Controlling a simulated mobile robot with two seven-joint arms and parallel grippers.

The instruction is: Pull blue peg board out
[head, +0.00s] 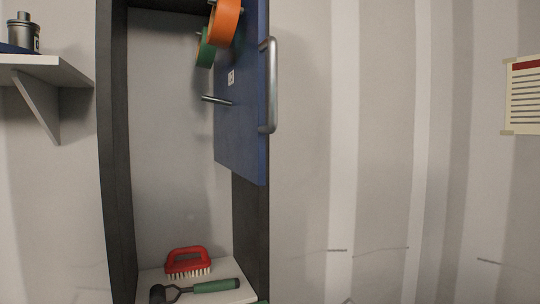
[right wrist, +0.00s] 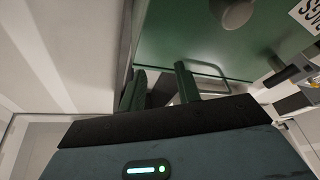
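The blue peg board (head: 240,120) stands upright at the right side of a tall dark-framed cabinet (head: 117,150) in the head view. A vertical metal bar handle (head: 270,85) is fixed on its right edge. An orange tape roll (head: 224,20) and a green tape roll (head: 205,50) hang on its upper part, and a bare metal peg (head: 217,100) sticks out to the left. My right gripper (right wrist: 161,85) shows in the right wrist view, its two fingers apart with no held object visible. Neither gripper shows in the head view.
A red brush (head: 187,262) and a green-handled tool (head: 195,289) lie on the cabinet's bottom shelf. A wall shelf (head: 45,68) with a metal canister (head: 22,35) is at the left. A large green surface (right wrist: 205,30) is close to my right gripper.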

